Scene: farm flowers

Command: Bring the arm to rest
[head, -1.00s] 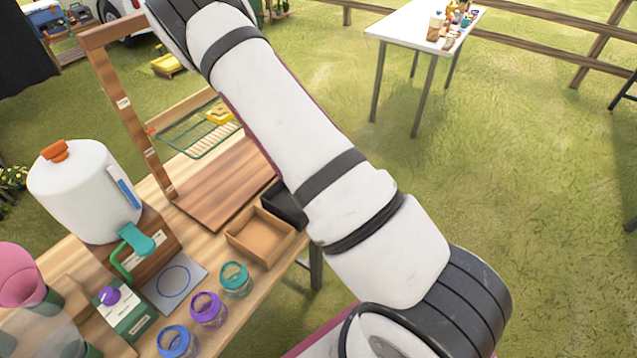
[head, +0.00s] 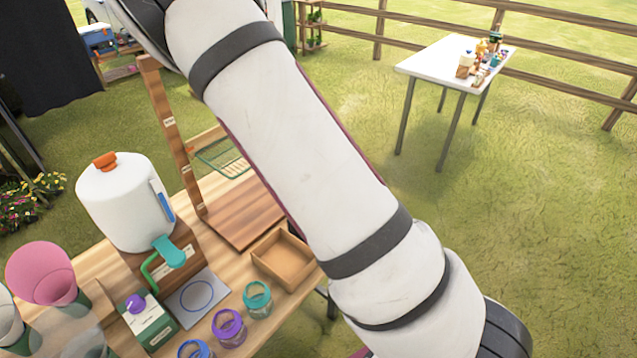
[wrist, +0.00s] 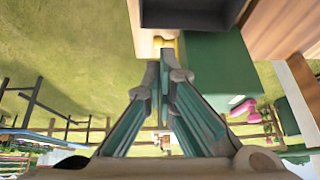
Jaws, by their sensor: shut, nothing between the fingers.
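My arm crosses the head view from the top left to the bottom right, and its end is out of that picture. My gripper (wrist: 167,72) shows in the wrist view, with its two grey and green fingers drawn together at the tips and nothing held. Grass and a fence show behind it in the tilted wrist picture. The wooden table (head: 205,322) stands at the left of the head view, partly hidden by my arm.
A white table (head: 440,65) stands on open grass at the back right.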

